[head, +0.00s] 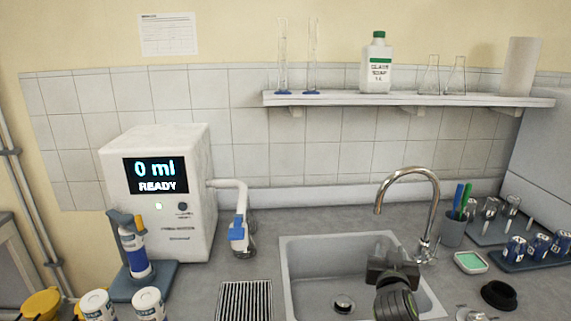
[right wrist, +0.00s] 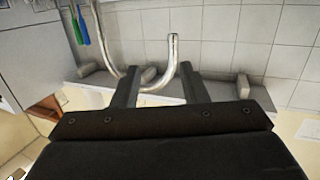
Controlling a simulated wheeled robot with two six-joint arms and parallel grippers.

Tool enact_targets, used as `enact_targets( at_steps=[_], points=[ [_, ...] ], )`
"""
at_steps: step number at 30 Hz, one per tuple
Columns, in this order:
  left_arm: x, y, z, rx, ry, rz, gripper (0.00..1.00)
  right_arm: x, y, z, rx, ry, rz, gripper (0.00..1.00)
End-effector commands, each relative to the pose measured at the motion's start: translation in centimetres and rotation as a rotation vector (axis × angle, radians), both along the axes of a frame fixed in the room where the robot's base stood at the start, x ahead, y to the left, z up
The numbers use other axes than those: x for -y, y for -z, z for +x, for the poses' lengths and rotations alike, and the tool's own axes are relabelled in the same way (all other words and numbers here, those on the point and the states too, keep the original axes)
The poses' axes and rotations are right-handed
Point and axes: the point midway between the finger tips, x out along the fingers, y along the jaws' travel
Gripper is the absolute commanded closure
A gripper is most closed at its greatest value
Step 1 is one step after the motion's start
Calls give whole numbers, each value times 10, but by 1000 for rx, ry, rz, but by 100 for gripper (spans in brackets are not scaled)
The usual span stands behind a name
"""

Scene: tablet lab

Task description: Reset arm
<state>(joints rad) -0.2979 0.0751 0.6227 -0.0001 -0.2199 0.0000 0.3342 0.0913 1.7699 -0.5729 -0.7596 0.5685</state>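My right gripper (head: 393,262) is over the sink (head: 310,300), in front of the chrome faucet (head: 408,175). In the right wrist view its two dark fingers (right wrist: 159,80) stand apart with no object between them. The curved faucet spout (right wrist: 172,55) shows beyond the fingers, and I cannot tell the distance. My left gripper is in neither view.
A white dispenser (head: 190,235) reading "0 ml READY" stands at left, beside a bottle (head: 134,252) in a blue stand. A pen cup (head: 452,232), green sponge dish (head: 470,263) and blue trays stand right of the sink. A shelf (head: 400,99) holds glassware above.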

Motion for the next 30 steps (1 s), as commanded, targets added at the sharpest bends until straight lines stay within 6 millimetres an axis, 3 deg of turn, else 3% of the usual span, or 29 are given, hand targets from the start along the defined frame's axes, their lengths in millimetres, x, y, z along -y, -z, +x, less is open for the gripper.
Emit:
enact_targets(
  at_steps=[1,6,12,15,21,29,30],
  points=[
    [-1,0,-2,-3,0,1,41,9,24,-21,-65,17,9,60],
    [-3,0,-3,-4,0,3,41,28,96,-106,-319,49,41,60],
    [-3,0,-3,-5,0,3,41,33,156,-220,-630,26,76,60],
    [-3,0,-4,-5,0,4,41,29,172,-272,-766,-3,90,60],
    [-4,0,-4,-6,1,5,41,20,185,-348,-957,-66,108,60],
    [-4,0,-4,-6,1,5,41,5,185,-425,-1145,-153,128,60],
    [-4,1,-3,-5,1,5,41,6,196,-419,-1146,-153,129,60]
  ],
)
